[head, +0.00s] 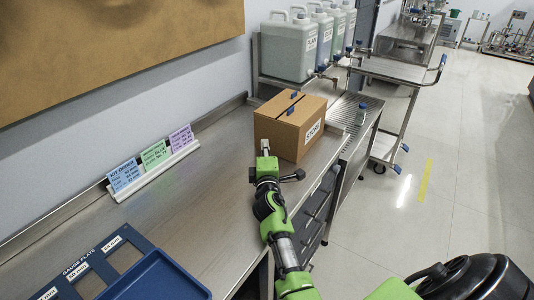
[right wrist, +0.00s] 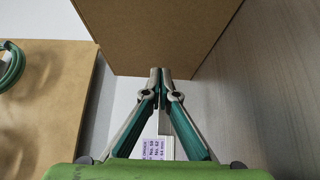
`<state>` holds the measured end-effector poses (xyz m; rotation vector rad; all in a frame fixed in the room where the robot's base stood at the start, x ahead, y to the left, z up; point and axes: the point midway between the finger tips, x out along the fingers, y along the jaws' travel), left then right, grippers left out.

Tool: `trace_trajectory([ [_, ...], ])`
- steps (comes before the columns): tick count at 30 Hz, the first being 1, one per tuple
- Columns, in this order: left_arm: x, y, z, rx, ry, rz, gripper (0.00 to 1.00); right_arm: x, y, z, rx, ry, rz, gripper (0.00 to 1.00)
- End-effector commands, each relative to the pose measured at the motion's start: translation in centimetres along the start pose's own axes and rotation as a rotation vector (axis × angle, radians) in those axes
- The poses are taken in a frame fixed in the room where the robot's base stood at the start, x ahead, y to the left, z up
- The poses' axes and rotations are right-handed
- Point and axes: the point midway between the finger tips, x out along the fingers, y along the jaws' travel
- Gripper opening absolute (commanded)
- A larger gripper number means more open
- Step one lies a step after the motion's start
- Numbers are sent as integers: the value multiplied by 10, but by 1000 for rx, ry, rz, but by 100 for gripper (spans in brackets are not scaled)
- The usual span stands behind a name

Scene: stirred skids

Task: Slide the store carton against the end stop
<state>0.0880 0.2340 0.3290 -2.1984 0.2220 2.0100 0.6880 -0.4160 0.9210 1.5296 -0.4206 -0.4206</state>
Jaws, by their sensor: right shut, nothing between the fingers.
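The brown store carton (head: 278,136) stands upright on the steel bench, with a white label on its right side and blue pieces on top. Its plain near face (right wrist: 155,35) fills the upper middle of the right wrist view. My right gripper (head: 265,147) is shut and empty, its fingertips at the carton's near face. In the right wrist view the closed tips (right wrist: 161,73) overlap the carton's lower edge; I cannot tell for sure whether they touch. I cannot make out the end stop; the carton may hide it. My left gripper is not in view.
Large jugs (head: 288,47) stand behind the carton. Colored cards (head: 154,154) stand along the wall. A blue tray (head: 160,278) lies at the near left. The bench between is clear.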

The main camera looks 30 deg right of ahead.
Motion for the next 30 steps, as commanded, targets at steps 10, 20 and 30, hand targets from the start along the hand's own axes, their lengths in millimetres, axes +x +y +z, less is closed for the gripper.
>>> trace_trajectory([
  [10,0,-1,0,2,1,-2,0,7,-8,7,0,0,0,0],
  [20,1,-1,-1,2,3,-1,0,11,-8,12,-3,-1,1,0],
  [30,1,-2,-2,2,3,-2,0,24,-8,24,0,0,0,0],
])
